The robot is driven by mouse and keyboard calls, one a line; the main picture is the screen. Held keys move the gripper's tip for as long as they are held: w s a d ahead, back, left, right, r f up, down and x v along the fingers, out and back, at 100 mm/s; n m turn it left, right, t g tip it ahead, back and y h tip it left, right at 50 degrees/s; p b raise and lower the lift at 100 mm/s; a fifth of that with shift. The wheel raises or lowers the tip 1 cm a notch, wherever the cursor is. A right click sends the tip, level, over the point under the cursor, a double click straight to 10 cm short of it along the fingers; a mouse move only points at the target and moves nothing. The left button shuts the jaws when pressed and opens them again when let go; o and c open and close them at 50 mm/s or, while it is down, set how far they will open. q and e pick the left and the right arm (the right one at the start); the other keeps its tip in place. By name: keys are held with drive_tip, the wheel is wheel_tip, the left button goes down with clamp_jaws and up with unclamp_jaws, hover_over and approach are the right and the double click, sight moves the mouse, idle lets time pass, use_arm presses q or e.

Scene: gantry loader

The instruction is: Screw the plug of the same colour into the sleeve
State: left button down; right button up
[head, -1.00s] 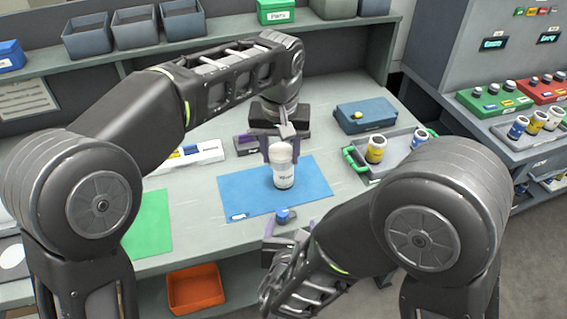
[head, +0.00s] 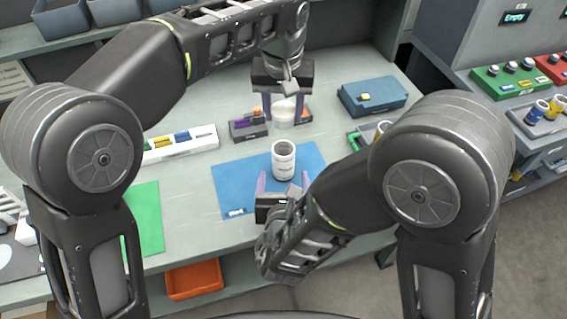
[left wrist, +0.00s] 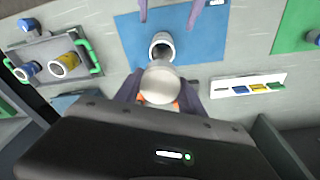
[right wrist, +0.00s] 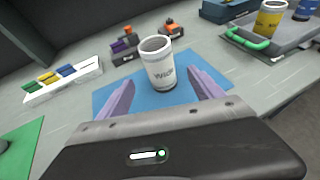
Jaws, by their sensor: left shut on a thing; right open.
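A white sleeve (head: 284,160) with dark lettering stands upright on the blue mat (head: 232,185). Its dark open top shows in the left wrist view (left wrist: 162,47). My left gripper (head: 284,112) is shut on a round whitish piece (left wrist: 160,86), apparently the plug, held behind the sleeve and clear of it in the head view. My right gripper (head: 283,183) is open and empty at the near side of the sleeve. In the right wrist view its fingers point towards the sleeve (right wrist: 158,66), one to each side, with no clear contact.
Small purple (head: 248,129) and orange trays are at the back. A blue case (head: 372,95) stands back right. A green-handled tray (left wrist: 38,50) holds blue and yellow sleeves. A green mat (head: 142,220) lies left.

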drive_tip(key=x, duration=1.1)
drive_tip(key=shift+w, duration=0.3)
clamp_jaws()
idle(0.4)
